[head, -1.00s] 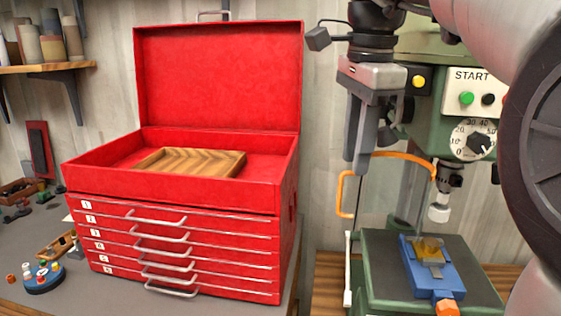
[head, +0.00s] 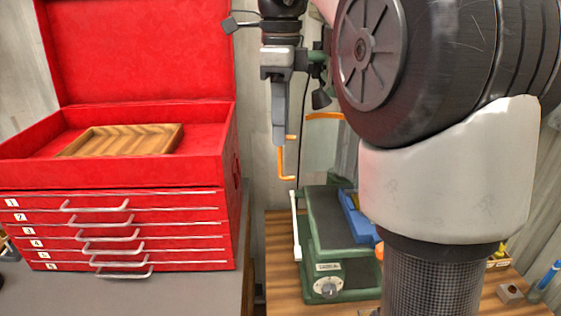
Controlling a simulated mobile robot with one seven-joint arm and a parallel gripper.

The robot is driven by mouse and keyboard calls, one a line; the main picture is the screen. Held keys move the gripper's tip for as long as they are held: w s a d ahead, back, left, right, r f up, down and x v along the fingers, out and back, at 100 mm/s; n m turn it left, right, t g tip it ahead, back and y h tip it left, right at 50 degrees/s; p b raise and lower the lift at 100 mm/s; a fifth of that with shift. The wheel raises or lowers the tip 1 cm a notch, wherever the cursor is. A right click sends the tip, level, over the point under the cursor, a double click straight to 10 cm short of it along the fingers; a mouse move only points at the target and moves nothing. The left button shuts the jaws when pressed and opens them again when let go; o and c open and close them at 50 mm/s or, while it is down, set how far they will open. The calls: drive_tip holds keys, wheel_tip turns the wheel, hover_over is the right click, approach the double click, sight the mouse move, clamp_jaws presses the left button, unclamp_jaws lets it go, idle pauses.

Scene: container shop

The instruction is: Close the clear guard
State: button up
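The clear guard (head: 321,148) is a see-through panel with an orange top edge (head: 325,116) and an orange bar handle (head: 281,165) on its left side. It stands at the green drill press, whose base (head: 325,235) shows below. My gripper (head: 279,142) points down, its fingertips at the top of the handle. One finger hides the other, so I cannot tell its opening or whether it touches the handle. My own arm covers the guard's right side and most of the press. A blue vise (head: 358,218) on the press table is partly hidden.
A red tool chest (head: 110,172) with its lid raised stands at the left, holding a wooden tray (head: 122,139). The wooden bench (head: 282,290) under the press has small items at the right, including a blue marker-like object (head: 547,277).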

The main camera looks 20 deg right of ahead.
sight(281, 172)
wheel_tip(281, 172, down, 7)
drive_tip(key=shift+f+b, duration=0.1)
drive_tip(key=shift+b, duration=0.2)
clamp_jaws()
idle(1.4)
